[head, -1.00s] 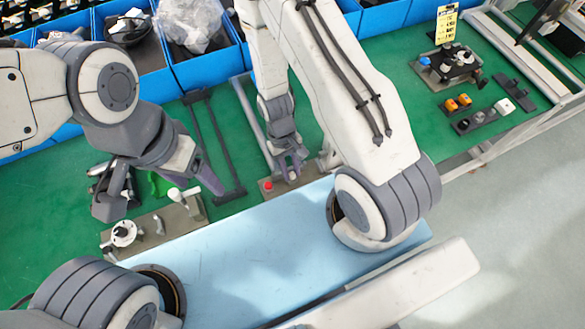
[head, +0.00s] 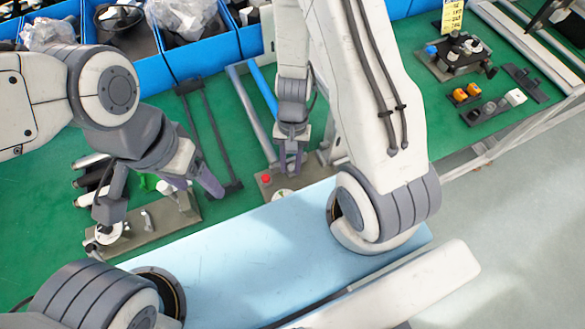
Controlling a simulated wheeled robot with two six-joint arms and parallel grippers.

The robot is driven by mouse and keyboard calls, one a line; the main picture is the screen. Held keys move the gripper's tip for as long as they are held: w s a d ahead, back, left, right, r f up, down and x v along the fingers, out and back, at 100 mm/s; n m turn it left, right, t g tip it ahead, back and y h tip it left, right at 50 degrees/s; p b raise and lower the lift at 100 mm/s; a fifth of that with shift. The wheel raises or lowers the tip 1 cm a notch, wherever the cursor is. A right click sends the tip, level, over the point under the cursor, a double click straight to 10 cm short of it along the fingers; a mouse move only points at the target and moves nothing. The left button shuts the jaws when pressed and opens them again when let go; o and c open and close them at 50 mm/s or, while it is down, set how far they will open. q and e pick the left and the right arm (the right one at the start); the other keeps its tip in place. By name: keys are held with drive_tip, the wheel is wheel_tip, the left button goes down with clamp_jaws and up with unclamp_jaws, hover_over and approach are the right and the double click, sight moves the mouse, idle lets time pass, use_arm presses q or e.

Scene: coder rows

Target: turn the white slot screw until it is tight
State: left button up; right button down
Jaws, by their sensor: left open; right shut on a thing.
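A small brown plate (head: 311,178) with a red button (head: 266,179) lies at the back edge of the light blue surface. A white round piece (head: 282,196) sits at its front; I cannot make out its slot. My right gripper (head: 291,170) points down just behind the white piece, its purple fingers close together. What lies between them is too small to tell. My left gripper (head: 162,197) is open over the left brown plate (head: 150,225), its fingers wide apart. That plate carries another white disc (head: 108,233) and a white knob (head: 164,187).
Blue bins (head: 198,75) line the back of the green table. A dark frame (head: 211,140) lies between my arms. At right are a black fixture (head: 455,55), orange buttons (head: 466,93) and a yellow sign (head: 452,15). The light blue surface (head: 240,250) in front is clear.

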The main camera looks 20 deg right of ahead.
drive_tip(key=m, duration=0.1)
drive_tip(key=m+b, duration=0.1)
drive_tip(key=b, duration=0.1)
drive_tip(key=shift+w+f+m+t+y, duration=0.25)
drive_tip(key=shift+w+m+t+y, duration=0.05)
drive_tip(key=shift+w+m, duration=0.1)
drive_tip(key=c, duration=0.8)
unclamp_jaws()
drive_tip(key=shift+a+r+p, duration=0.1)
drive_tip(key=shift+r+p, duration=0.25)
drive_tip(key=shift+c, duration=0.2)
drive_tip(key=shift+r+p, duration=1.2)
drive_tip(key=shift+r, duration=0.05)
drive_tip(key=shift+s+r+p, duration=0.15)
drive_tip(key=shift+r+p, duration=1.05)
drive_tip(key=shift+r, duration=0.05)
use_arm(q)
wheel_tip(320, 180, up, 2)
drive_tip(key=shift+a+r, duration=0.1)
drive_tip(key=shift+r, duration=0.05)
use_arm(e)
drive_tip(key=shift+f, duration=0.1)
